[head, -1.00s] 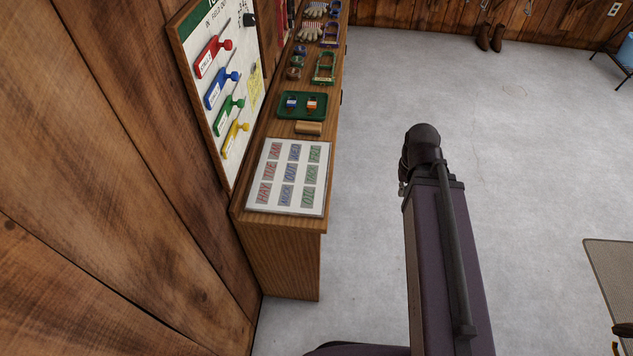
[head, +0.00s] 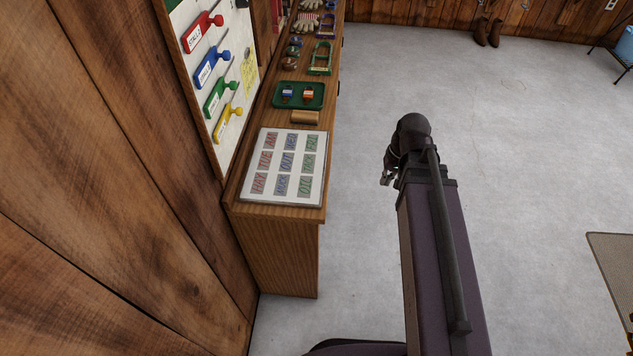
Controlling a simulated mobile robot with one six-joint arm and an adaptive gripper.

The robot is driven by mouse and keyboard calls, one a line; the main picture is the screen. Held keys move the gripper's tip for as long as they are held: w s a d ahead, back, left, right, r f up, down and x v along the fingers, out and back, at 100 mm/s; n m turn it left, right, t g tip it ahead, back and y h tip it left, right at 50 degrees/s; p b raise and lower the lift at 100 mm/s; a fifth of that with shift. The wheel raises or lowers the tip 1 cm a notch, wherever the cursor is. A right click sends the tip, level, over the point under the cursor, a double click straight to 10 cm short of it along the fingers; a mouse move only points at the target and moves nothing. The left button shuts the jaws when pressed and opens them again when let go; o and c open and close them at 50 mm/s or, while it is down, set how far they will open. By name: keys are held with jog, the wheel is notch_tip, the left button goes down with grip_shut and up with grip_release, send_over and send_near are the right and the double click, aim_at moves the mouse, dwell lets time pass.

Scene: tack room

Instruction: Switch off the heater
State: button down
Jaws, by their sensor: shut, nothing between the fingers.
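No heater or heater switch shows in the head view. My arm reaches up from the bottom of the picture over the grey floor, to the right of the wooden counter. My gripper (head: 387,178) shows only as a small dark and metallic piece at the left side of the arm's end, mostly hidden by the arm. It is shut and empty, apart from the counter and touching nothing.
The counter (head: 277,255) along the left wall bears a letter-tile board (head: 285,197), a green tray (head: 317,91) and gloves (head: 309,23). A tag board (head: 236,130) hangs above. Boots (head: 488,33) stand far back; a mat (head: 612,262) lies right. The middle floor is clear.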

jog(key=w+a+f+y+b, duration=0.3)
jog(key=w+f+y+b, duration=0.4)
jog(key=b, duration=1.2)
jog(key=w+a+f+y+b, duration=0.3)
jog(key=w+f+y+b, duration=0.3)
jog(key=w+f+b, duration=0.9)
notch_tip(320, 180, down, 4)
jog(key=b, duration=0.5)
jog(key=shift+a+t+y, duration=0.35)
jog(key=shift+t+y, duration=0.05)
jog(key=shift+w+a, duration=0.1)
jog(key=a+f+b, duration=0.1)
jog(key=a, duration=1.2)
jog(key=shift+w+a+f+b, duration=0.2)
jog(key=shift+a+f+b, duration=0.05)
jog(key=shift+b, duration=0.1)
jog(key=shift+w+d+r, duration=0.1)
jog(key=shift+d, duration=0.1)
